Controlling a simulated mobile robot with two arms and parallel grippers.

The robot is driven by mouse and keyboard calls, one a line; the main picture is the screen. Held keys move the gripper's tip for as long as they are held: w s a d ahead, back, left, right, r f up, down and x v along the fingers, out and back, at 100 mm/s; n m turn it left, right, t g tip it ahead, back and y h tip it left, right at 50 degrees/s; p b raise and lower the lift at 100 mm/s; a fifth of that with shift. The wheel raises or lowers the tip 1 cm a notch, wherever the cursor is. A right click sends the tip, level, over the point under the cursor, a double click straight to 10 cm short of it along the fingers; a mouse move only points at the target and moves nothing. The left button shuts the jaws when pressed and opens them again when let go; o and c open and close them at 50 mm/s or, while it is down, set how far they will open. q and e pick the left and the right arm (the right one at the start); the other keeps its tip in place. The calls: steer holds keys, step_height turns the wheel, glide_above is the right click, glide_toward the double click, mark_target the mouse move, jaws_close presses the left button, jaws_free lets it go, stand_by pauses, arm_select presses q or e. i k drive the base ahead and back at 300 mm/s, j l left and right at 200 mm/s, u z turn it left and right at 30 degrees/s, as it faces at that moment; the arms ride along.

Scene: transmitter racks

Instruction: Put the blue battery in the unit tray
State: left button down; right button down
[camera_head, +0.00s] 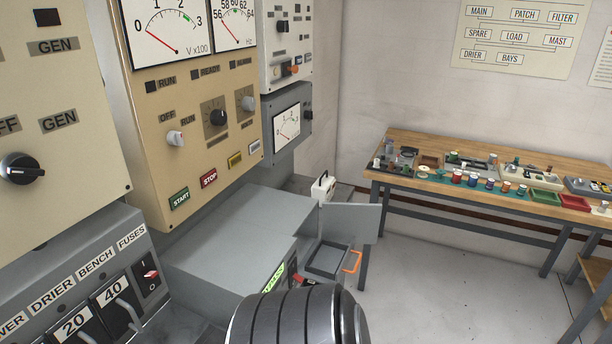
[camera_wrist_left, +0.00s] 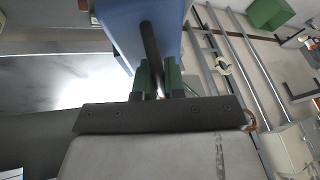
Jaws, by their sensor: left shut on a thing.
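My left gripper (camera_wrist_left: 157,76) is shut on the black handle bar of the blue battery (camera_wrist_left: 115,28), which fills the top middle of the left wrist view. The battery's far side is hidden. In the head view, a dark ribbed part of my arm covers the bottom middle, and neither the gripper nor the blue battery can be made out there. The unit tray (camera_head: 314,270), a grey open tray with an orange handle, stands out from the grey unit in the head view. Its visible inside looks empty. My right gripper is not in view.
The grey unit (camera_head: 235,225) sits below the meter panels, with a grey panel (camera_head: 352,222) beside the tray. A white box with a dark handle (camera_head: 324,187) stands behind. A wooden bench (camera_head: 415,148) with many small parts is at the back right. The floor before it is clear.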

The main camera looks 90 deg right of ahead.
mark_target(328, 261)
steer(key=k+l, duration=0.15)
steer(key=l, duration=0.2)
steer(key=k+l+z, duration=0.1)
steer(key=l, duration=0.2)
steer(key=k+l+z, duration=0.1)
steer(key=l, duration=0.25)
steer(key=k+l, duration=0.2)
steer(key=l, duration=0.15)
steer(key=k+l+z, duration=0.1)
steer(key=l, duration=0.25)
